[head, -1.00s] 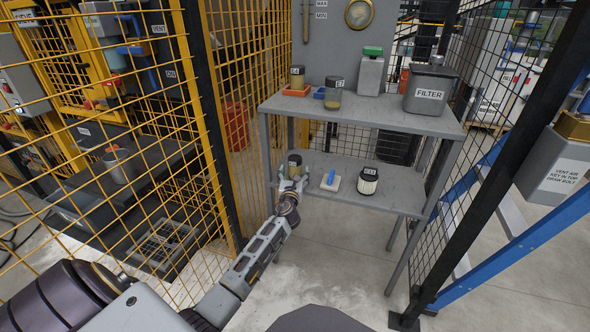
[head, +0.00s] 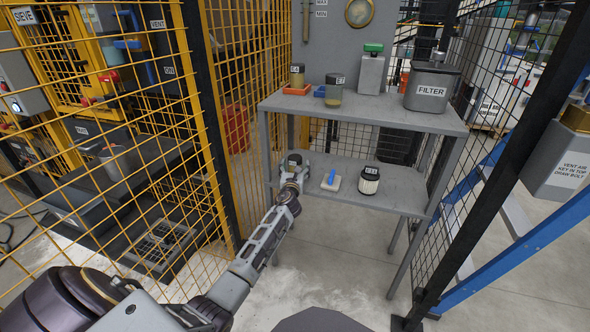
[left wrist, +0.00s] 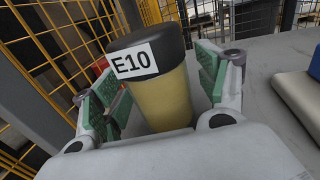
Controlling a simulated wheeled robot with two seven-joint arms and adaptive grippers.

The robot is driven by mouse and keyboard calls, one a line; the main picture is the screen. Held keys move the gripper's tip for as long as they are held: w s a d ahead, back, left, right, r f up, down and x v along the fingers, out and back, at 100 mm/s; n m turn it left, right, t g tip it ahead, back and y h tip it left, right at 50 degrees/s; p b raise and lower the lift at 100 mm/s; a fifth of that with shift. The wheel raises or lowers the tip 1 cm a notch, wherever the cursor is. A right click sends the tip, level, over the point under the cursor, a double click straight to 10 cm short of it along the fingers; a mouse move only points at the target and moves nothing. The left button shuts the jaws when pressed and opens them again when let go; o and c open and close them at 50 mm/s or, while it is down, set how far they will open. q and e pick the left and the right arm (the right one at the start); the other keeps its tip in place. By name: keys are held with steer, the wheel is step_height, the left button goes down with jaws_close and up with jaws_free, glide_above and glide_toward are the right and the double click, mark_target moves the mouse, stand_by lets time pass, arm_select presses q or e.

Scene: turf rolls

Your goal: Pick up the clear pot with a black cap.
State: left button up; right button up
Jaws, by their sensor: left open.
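A pot with a black cap and a white E10 label (left wrist: 165,90) stands upright between my left gripper's fingers in the left wrist view. Its body shows yellowish. In the head view it is at the left end of the lower shelf (head: 320,163), where only its dark top (head: 294,158) shows clearly behind the gripper. My left gripper (head: 292,171) is open, its green-padded fingers (left wrist: 153,88) on either side of the pot. I cannot tell whether a pad touches it. My right gripper is not in view.
The lower shelf also holds a white block with a blue handle (head: 331,181) and a black-capped pale ribbed piece (head: 369,182). Two jars (head: 297,77) (head: 334,93), a green-topped bottle (head: 371,72) and a FILTER can (head: 431,88) stand above. Yellow mesh (head: 222,170) borders the left.

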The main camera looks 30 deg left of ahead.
mark_target(295, 156)
arm_select(q)
steer(key=shift+c, duration=0.2)
steer(key=c, duration=1.2)
steer(key=shift+r, duration=0.15)
steer(key=shift+c, duration=0.2)
steer(key=shift+r+p, duration=1)
steer(key=shift+r, duration=0.3)
step_height(295, 156, up, 6)
steer(key=p, duration=0.3)
steer(key=shift+f+p, duration=0.1)
steer(key=shift+p, duration=0.25)
steer(key=shift+r+p, duration=0.35)
steer(key=shift+r, duration=0.35)
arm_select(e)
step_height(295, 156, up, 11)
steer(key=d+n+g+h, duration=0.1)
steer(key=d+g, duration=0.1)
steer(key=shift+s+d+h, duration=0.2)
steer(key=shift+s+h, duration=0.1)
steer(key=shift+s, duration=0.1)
